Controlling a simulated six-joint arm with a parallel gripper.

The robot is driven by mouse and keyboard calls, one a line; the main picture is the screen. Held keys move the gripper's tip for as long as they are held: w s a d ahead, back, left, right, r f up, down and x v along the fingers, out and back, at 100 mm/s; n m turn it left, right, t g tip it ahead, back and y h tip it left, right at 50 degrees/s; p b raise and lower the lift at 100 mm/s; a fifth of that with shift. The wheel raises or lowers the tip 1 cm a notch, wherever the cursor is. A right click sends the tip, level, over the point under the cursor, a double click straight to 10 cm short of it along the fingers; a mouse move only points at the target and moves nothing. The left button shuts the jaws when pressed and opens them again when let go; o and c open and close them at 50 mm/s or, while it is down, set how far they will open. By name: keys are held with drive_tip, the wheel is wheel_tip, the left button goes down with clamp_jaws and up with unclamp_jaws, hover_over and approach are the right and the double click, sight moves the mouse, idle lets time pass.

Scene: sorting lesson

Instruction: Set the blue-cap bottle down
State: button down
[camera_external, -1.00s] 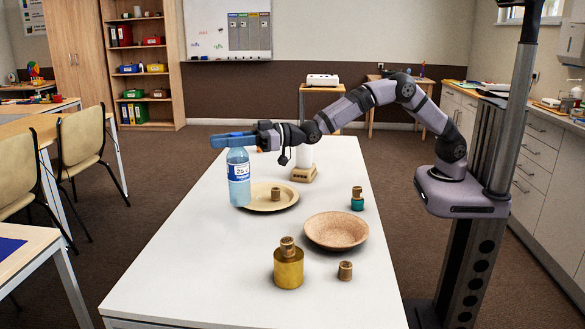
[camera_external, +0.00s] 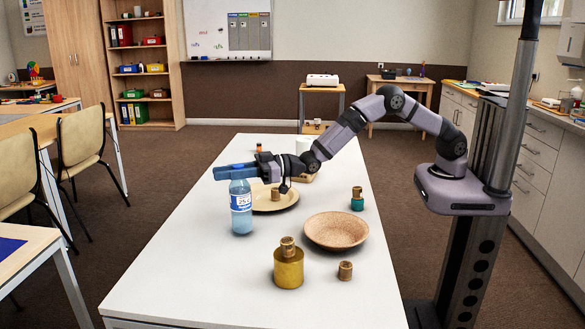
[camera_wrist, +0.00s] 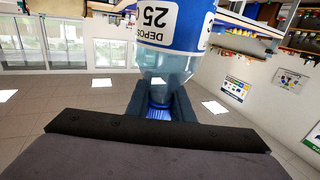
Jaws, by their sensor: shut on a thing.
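The blue-cap bottle (camera_external: 240,210) is clear with bluish contents and a blue-and-white label. It stands upright over the left part of the white table, in front of the tan plate. My gripper (camera_external: 236,172) comes in level from the right and is shut on the bottle's top. In the wrist view, the blue cap (camera_wrist: 158,112) sits between my two dark fingers, with the label (camera_wrist: 172,22) beyond. The bottle's base is at or very close to the tabletop; I cannot tell whether it touches.
The tan plate (camera_external: 290,200) holds a small brass piece (camera_external: 275,194). A speckled bowl (camera_external: 336,244), a gold jar (camera_external: 288,270), a small brown piece (camera_external: 345,271) and a teal-based piece (camera_external: 357,204) stand to the right. The table's front left is clear.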

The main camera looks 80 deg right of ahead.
drive_tip(key=shift+f, duration=0.4)
drive_tip(key=shift+s+f+b, duration=0.15)
drive_tip(key=shift+f+b, duration=0.45)
drive_tip(key=shift+b, duration=0.15)
drive_tip(key=c, duration=1.6)
unclamp_jaws()
drive_tip(key=shift+f, duration=0.25)
drive_tip(key=shift+o, duration=0.2)
drive_tip(key=r+v, duration=0.2)
drive_tip(key=v, duration=0.9)
drive_tip(key=shift+s+d, duration=0.2)
drive_tip(key=shift+s, duration=0.15)
